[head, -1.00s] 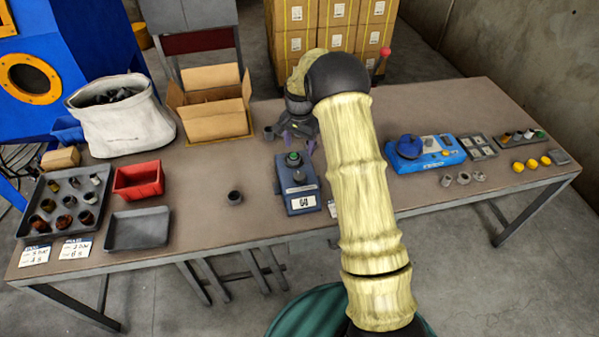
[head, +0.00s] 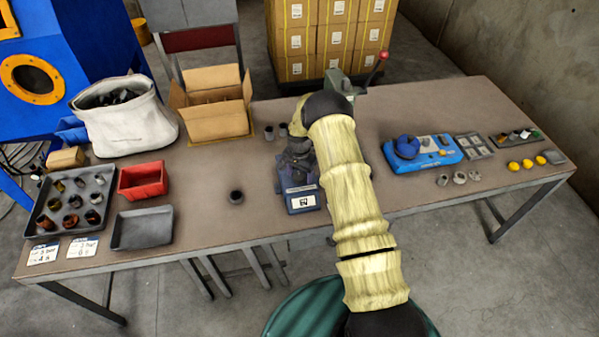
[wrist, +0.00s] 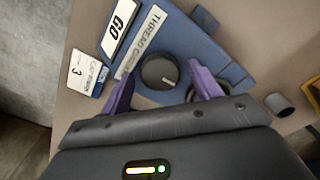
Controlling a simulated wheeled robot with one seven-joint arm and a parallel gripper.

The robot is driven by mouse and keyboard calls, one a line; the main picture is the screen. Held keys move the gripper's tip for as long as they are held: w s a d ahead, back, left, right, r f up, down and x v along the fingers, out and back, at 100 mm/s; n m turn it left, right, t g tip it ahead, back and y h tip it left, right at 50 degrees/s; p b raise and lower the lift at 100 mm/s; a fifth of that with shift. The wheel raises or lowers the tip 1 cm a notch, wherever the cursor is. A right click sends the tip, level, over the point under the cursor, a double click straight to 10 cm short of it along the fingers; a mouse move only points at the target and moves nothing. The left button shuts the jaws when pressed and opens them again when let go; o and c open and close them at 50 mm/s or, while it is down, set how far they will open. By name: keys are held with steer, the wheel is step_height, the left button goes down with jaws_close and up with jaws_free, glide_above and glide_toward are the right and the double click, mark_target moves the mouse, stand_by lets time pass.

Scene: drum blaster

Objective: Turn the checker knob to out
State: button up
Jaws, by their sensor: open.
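The checker (head: 303,203) is a blue box on the table, showing a white label at its front. In the wrist view the checker (wrist: 222,72) carries a "THREAD CHECK" strip and a "GO" label. Its knob (wrist: 158,72) is dark and round, with a short pale mark on its right side. My gripper (wrist: 160,70) is open, its purple fingers on either side of the knob. I cannot tell whether they touch it. In the head view my gripper (head: 298,160) is over the checker and hides the knob.
A blue device (head: 432,152) is on the right. A red-tipped lever (head: 378,63) stands behind my arm. The table right of the small cup is partly clear.

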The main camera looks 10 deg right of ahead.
steer(key=c, duration=1)
